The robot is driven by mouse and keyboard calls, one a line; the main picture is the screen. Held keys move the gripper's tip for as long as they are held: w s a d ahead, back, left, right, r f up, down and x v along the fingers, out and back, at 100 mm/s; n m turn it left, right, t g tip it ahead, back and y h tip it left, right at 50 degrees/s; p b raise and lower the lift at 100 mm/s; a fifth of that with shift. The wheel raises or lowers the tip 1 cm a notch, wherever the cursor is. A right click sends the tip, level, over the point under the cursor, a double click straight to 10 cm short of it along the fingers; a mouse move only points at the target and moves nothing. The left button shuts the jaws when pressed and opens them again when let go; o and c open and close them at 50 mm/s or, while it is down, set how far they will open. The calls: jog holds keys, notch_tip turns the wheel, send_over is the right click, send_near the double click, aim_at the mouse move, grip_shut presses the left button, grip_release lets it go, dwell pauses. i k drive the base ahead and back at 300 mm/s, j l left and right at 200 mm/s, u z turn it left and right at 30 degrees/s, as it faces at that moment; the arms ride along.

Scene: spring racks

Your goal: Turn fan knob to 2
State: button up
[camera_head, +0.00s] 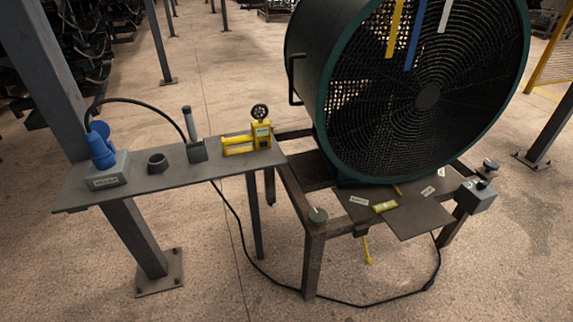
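The large fan (427,95) has a dark green drum and a round black grille, and stands on a dark metal stand. A small grey box (478,199) is fixed at the right corner of the stand, with a small dark knob (482,185) on its top. The knob's setting and any numbers are too small to read. A round metal cap (490,165) sits just behind the box. Another round cap (317,215) is at the stand's front left corner. My gripper is not in view.
A grey shelf (225,160) at left bears a blue plug (102,146) on a socket box, a yellow device (259,135) and a grey upright handle (188,123). A black cable (243,240) loops over the floor. Steel posts stand around; the front floor is free.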

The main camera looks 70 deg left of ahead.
aim_at(482, 184)
jog(key=u, duration=1.9)
jog(key=z, duration=0.6)
jog(key=i, duration=1.15)
